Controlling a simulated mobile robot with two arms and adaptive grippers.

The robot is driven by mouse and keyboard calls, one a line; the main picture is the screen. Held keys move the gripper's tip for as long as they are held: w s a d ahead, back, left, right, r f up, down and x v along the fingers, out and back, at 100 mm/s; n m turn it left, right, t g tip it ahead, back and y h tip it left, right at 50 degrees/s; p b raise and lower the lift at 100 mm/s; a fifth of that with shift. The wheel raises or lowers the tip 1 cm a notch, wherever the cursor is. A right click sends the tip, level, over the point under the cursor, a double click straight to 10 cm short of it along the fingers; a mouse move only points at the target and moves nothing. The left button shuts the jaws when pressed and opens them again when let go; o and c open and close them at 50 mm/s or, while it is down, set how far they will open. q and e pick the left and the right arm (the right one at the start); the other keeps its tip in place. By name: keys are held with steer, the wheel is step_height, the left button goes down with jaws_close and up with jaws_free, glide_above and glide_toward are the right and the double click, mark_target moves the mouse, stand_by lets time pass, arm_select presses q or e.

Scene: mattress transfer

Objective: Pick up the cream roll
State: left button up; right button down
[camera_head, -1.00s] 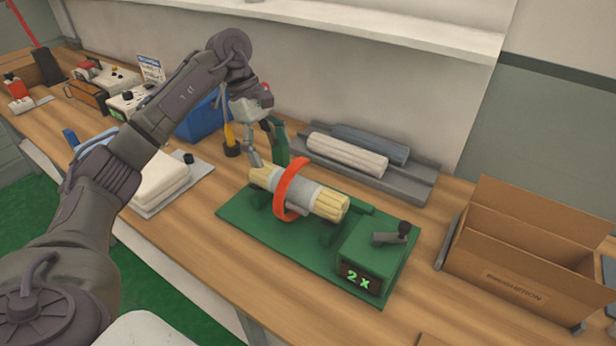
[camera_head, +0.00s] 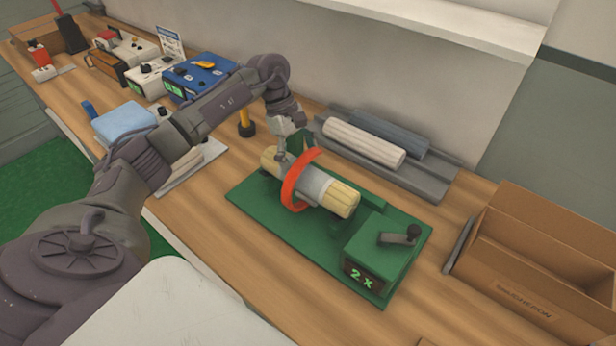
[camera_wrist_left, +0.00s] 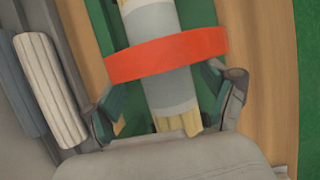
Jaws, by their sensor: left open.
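A pale yellow roll (camera_head: 342,198) with a grey band around its middle lies on the green machine (camera_head: 270,218). An orange ring (camera_head: 290,192) surrounds the banded part. A ribbed cream-white roll (camera_head: 365,144) lies in a grey tray behind the machine, beside a blue-grey roll (camera_head: 390,133). My left gripper (camera_head: 287,150) is just above the far-left part of the banded roll, near the ring. In the left wrist view, the open left gripper (camera_wrist_left: 168,108) has a finger on each side of the banded roll (camera_wrist_left: 165,85). Contact cannot be told. My right gripper is not in view.
The grey tray (camera_head: 432,183) runs along the wall. An open cardboard box (camera_head: 515,300) stands at the right. A small black-based yellow tool (camera_head: 245,125), a blue device (camera_head: 197,75) and a folded light-blue cloth (camera_head: 124,119) are to the left. A shelf (camera_head: 440,35) overhangs the bench.

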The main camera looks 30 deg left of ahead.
mark_target(304, 168)
arm_select(q)
steer(key=p+x, duration=0.1)
steer(key=x, duration=0.4)
steer(key=shift+p, duration=0.4)
steer(key=shift+d+f, duration=0.15)
steer(key=shift+f, duration=0.35)
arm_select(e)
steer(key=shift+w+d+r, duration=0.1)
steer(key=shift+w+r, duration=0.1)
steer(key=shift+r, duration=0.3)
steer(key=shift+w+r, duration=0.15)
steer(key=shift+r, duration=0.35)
arm_select(q)
steer(key=shift+c, duration=1)
steer(key=c, duration=1)
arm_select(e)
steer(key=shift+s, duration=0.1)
arm_select(q)
steer(key=shift+r, duration=0.1)
